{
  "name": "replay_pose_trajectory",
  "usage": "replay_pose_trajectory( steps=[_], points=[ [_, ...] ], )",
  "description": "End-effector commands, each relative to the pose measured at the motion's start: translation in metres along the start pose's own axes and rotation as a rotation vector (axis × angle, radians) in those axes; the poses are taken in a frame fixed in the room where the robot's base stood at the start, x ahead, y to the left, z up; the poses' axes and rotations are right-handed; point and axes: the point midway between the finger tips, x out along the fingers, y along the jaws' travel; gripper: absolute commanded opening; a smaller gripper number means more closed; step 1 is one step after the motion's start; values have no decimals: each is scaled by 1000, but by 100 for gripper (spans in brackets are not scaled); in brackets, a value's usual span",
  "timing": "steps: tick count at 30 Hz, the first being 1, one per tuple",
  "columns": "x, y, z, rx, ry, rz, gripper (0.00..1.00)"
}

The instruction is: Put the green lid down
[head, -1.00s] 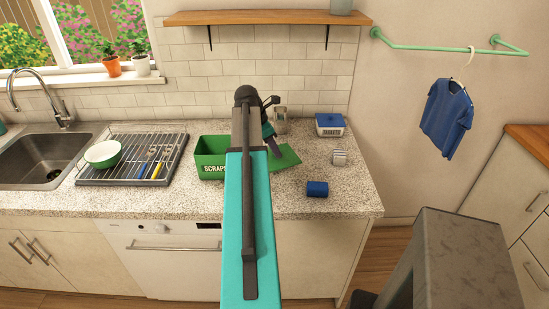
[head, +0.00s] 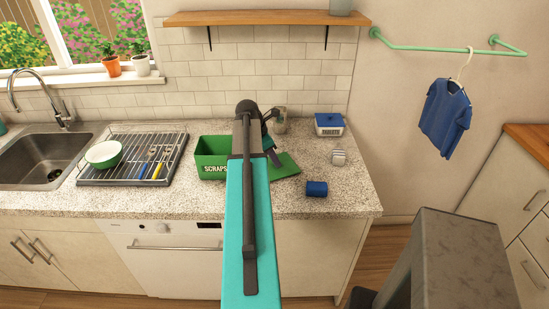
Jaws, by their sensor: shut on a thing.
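The green lid (head: 286,165) is a flat square panel at the right of the green SCRAPS bin (head: 212,158), low over the counter or touching it; I cannot tell which. My gripper (head: 273,158) is shut on the lid's left part. My arm hides the bin's right side and part of the lid. The bin stands on the counter, and its top looks open.
A glass jar (head: 279,120) is behind the gripper. A dish rack (head: 133,174) is at left. The speckled counter (head: 345,195) is bare at front right.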

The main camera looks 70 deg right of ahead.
Motion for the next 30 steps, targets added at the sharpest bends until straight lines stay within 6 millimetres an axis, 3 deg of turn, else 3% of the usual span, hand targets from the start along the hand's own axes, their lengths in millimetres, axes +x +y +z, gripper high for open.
replay_pose_trajectory(
  steps=[16, 17, 19, 30],
  points=[
    [7, 0, -4, -1, 0, 1, 0],
    [7, 0, -4, -1, 0, 1, 21],
    [6, 0, -4, -1, 0, 1, 32],
    [5, 1, -4, -1, 0, 1, 34]
  ],
)
